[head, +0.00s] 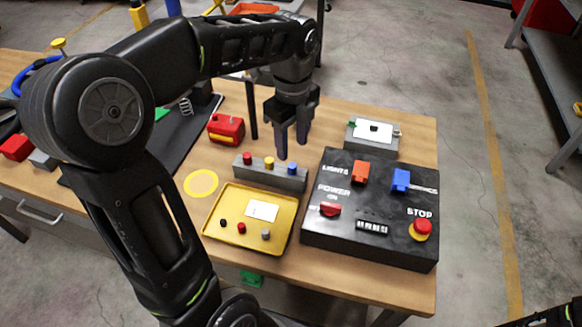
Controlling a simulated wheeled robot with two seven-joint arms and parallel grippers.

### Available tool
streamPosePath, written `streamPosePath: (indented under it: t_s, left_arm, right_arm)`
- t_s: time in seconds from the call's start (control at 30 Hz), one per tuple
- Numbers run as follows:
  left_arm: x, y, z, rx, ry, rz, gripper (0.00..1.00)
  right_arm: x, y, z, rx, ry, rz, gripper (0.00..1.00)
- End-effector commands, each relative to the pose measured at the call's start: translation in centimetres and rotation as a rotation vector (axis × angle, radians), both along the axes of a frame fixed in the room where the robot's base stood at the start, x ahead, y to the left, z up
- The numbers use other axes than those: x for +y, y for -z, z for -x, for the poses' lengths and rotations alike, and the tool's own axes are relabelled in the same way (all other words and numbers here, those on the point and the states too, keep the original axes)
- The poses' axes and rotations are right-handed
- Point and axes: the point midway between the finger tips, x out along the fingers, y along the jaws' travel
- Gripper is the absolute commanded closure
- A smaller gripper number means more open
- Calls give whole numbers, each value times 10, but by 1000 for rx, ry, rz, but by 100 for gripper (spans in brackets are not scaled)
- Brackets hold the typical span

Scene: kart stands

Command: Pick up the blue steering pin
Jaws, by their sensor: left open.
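The blue steering pin (292,168) stands at the right end of a grey block (270,175) on the wooden table. A red pin (247,158) and a yellow pin (269,162) stand in the same block to its left. My left gripper (291,149) points down with its two fingers apart and nothing between them. In the picture its tips are just above the blue pin; I cannot tell the exact gap. My right gripper is not in view; only a dark piece of my right arm shows at the lower right corner.
A black control box (370,210) with switches and a red stop button is close to the block's right. A yellow tray (222,238) with small parts lies in front. A red box (226,128) stands behind left, and a grey unit (372,150) behind right.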

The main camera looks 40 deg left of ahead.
Motion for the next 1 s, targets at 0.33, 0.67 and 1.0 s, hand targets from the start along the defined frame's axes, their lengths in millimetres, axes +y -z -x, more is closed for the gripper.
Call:
streamPosePath:
  t_s: [0.33,0.67,1.0]
  left_arm:
    - [0,16,0,0,-1,0,55]
    - [-1,38,2,5,-1,1,55]
    - [-1,69,1,0,-1,0,55]
  right_arm:
    - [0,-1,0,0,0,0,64]
    - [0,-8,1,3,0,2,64]
    - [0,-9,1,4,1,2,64]
